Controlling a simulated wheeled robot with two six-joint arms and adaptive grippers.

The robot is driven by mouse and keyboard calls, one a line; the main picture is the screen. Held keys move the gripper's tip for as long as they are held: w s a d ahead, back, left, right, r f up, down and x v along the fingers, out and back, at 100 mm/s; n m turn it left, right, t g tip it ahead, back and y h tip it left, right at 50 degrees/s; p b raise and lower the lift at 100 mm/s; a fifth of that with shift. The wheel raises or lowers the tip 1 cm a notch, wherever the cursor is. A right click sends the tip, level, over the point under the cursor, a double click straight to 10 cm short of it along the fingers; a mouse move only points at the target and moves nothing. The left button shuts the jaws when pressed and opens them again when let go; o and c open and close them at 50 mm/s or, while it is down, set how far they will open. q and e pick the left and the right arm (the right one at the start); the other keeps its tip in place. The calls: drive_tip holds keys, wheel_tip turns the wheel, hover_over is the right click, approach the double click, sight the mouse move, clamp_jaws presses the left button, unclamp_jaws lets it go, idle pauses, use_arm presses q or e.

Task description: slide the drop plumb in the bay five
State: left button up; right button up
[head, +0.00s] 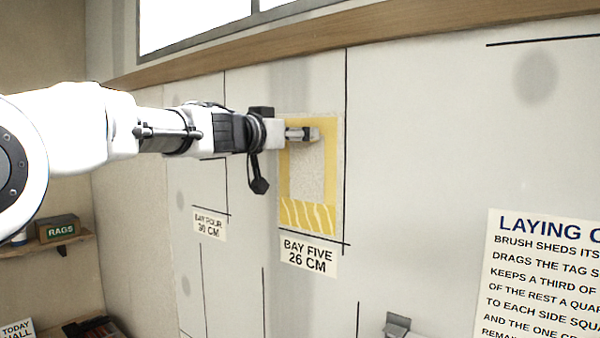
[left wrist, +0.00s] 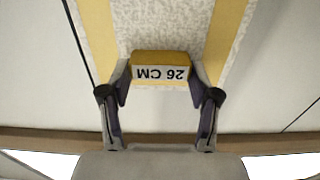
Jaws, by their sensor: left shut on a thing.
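The drop (head: 311,170) is a speckled pale sheet with yellow side bands and a striped yellow foot, hanging against the wall in bay five. Its right edge runs close beside a dark upright line; whether it is exactly plumb I cannot tell. My left gripper (head: 303,134) is at the drop's upper part. In the left wrist view my left gripper (left wrist: 160,84) is shut on a yellow block (left wrist: 163,57) whose white label reads 26 CM upside down. The drop (left wrist: 161,20) shows behind that block. My right gripper is not in view.
The bay five sign (head: 308,256) sits below the drop, the bay four sign (head: 209,225) to its left. A wooden rail (head: 420,33) runs above. A laying notice (head: 545,275) is at right, a small grey fixture (head: 396,324) at the bottom. The wall between is clear.

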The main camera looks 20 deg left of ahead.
use_arm(q)
drive_tip(key=o, duration=1.4)
drive_tip(key=shift+w, duration=0.1)
drive_tip(key=shift+c, duration=0.2)
drive_tip(key=shift+r, duration=0.1)
